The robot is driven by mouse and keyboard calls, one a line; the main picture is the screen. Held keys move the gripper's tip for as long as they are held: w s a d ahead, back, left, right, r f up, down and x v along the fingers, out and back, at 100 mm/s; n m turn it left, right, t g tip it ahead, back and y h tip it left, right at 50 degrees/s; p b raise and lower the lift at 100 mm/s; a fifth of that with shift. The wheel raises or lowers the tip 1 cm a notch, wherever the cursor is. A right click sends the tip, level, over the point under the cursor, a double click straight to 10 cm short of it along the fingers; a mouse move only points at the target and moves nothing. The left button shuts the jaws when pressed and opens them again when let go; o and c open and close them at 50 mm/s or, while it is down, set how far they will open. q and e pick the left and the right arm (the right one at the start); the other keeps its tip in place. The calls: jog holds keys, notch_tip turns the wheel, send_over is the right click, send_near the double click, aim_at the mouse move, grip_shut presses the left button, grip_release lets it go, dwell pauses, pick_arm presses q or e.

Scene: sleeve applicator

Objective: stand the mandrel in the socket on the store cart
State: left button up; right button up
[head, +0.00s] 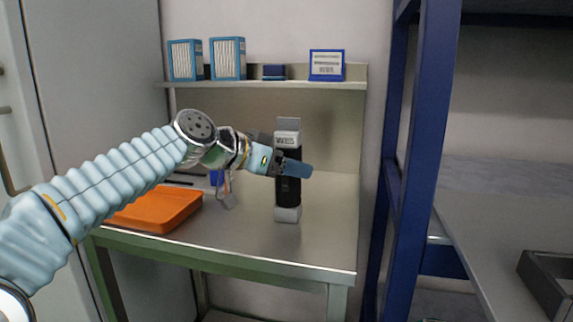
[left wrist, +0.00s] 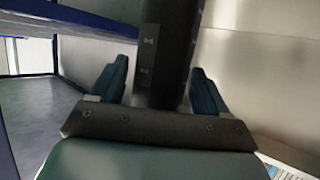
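A dark upright column, which looks like the mandrel (head: 288,192), stands on the metal bench, with a light grey block at its foot and a grey top piece with a marking. My left gripper (head: 294,167) reaches it from the left at about mid-height, one finger passing in front of it. In the left wrist view the dark column (left wrist: 163,50) rises between the two blue fingers of the left gripper (left wrist: 160,92). Narrow gaps seem to show on both sides, so the fingers look open around it. My right gripper is not in view. I cannot make out a socket.
The metal bench (head: 250,245) holds an orange tray (head: 158,210) at left and a small tagged item (head: 228,194) beside it. Blue-and-white boxes (head: 228,58) stand on the shelf above. A blue rack post (head: 410,170) rises at right, with a grey tray (head: 548,280) beyond it.

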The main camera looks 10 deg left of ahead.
pick_arm(q)
jog(key=shift+o, duration=0.6)
jog(key=shift+r, duration=0.1)
